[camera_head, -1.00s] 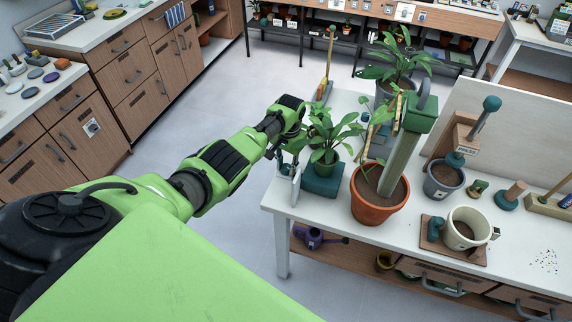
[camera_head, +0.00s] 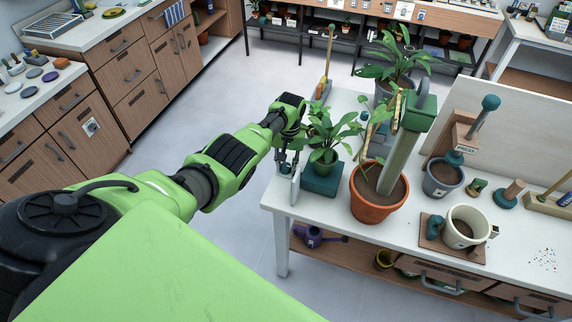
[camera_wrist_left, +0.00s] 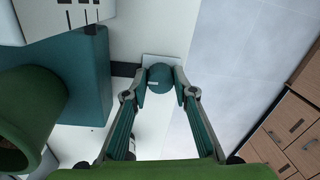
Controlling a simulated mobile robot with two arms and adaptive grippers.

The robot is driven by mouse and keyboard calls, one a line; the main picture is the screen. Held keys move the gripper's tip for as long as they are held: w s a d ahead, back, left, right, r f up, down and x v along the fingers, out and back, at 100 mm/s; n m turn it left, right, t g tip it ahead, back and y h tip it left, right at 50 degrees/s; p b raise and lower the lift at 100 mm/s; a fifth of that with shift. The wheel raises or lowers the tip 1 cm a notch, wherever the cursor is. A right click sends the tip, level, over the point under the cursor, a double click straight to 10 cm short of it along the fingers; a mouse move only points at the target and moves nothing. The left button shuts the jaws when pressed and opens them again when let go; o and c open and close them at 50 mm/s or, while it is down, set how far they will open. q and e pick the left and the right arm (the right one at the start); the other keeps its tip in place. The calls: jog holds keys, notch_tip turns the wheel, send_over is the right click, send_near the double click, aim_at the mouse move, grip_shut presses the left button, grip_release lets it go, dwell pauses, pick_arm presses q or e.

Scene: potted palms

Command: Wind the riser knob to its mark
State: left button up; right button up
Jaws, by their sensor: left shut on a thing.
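The riser (camera_head: 322,180) is a teal block at the left end of the white table, with a green pot and leafy plant (camera_head: 326,135) on it. In the left wrist view the riser (camera_wrist_left: 88,75) and green pot (camera_wrist_left: 35,105) are at left. The riser knob (camera_wrist_left: 160,80), a round teal ball with a small pale label, sits between the fingertips of my left gripper (camera_wrist_left: 160,88), which is shut on it. In the head view my left gripper (camera_head: 285,160) is beside the riser, and the knob is mostly hidden there. I cannot make out its mark. My right gripper is not in view.
A terracotta pot (camera_head: 378,210) with a tall green-topped post stands right of the riser. A pale upright plate (camera_head: 295,187) is at the table's left edge. A grey pot (camera_head: 443,180) and cream mug (camera_head: 468,228) stand farther right. Floor left of the table is clear.

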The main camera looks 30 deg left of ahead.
aim_at(288, 167)
pick_arm(q)
jog(key=o, duration=1.1)
jog(key=shift+w+r, duration=0.1)
jog(key=shift+r, duration=0.4)
jog(key=r, duration=1.1)
jog(key=shift+d, duration=0.3)
jog(key=shift+f, duration=0.15)
